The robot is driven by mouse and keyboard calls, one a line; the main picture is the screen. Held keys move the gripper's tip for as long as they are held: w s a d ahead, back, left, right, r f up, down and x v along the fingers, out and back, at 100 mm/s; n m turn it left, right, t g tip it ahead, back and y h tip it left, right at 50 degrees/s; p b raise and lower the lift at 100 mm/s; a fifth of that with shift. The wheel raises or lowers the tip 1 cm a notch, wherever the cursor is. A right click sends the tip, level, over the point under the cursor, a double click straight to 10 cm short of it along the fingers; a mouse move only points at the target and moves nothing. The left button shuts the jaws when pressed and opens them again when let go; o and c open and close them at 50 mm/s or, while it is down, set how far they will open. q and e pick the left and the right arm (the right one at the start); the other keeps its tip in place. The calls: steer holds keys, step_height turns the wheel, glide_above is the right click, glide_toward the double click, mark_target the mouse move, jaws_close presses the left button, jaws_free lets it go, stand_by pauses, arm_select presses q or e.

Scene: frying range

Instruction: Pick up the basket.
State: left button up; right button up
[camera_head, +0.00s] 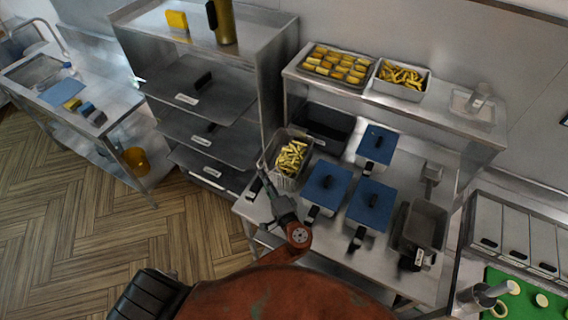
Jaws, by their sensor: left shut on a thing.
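A grey basket (284,183) with yellow fries (291,157) in it is at the left end of the steel fryer counter (268,218). My left gripper (269,189) is at the basket's near left side, where the handle is. It is shut on the basket, and its fingers and the arm hide most of the grip. I cannot tell whether the basket is touching the counter. My right gripper is out of view.
Blue-lidded fryer wells (327,185) stand right of the basket, with an empty grey basket (425,224) farther right. A shelf above holds a tray of golden pieces (318,72) and a pan of fries (382,84). A steel rack (285,70) stands close on the left.

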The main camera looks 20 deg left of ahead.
arm_select(q)
jaws_close()
stand_by(0.4)
steer(key=shift+r, duration=0.1)
steer(key=shift+r, duration=1.55)
steer(key=s+d+r+b, duration=0.3)
steer(key=s+d+r, duration=0.4)
steer(key=s, duration=0.5)
step_height(320, 180, up, 3)
steer(key=shift+d+f, duration=0.1)
steer(key=shift+d, duration=0.15)
steer(key=shift+w, duration=0.1)
